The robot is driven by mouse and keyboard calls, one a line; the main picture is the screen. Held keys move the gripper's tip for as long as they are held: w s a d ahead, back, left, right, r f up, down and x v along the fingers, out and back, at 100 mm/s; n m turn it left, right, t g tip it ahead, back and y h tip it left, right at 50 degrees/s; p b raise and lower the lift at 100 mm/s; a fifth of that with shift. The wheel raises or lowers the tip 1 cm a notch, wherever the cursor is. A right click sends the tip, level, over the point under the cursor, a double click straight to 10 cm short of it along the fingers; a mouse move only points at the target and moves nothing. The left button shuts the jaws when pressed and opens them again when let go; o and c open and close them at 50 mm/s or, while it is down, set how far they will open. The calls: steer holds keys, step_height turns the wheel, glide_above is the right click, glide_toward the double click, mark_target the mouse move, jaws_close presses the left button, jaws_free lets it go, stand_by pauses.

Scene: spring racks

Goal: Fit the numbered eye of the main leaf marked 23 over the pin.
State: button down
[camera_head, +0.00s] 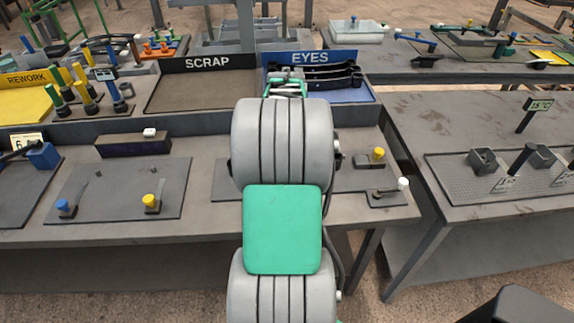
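Several dark leaves (338,76) lie across the blue bin marked EYES (345,97). No number 23 can be read on any of them. My gripper (286,84) is at the left part of this bin, beside or over the leaves. My own arm rises through the middle of the picture and covers most of the gripper. I cannot tell whether its fingers are open or touch a leaf. A dark slanted post (523,158) stands on a perforated plate on the right table. I cannot tell whether it is the pin.
A dark SCRAP bin (200,92) and a yellow REWORK bin (22,108) stand left of the EYES bin. The front bench (120,235) carries plates with blue, yellow and white-knobbed fixtures.

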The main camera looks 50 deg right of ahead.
steer(key=c, duration=1.5)
jaws_free()
steer(key=shift+o, duration=0.8)
steer(key=shift+a+f, duration=0.1)
steer(key=shift+f, duration=0.05)
steer(key=o, duration=0.3)
steer(key=shift+r+p, duration=2.9)
steer(key=shift+r, duration=1.3)
steer(key=shift+f, duration=0.1)
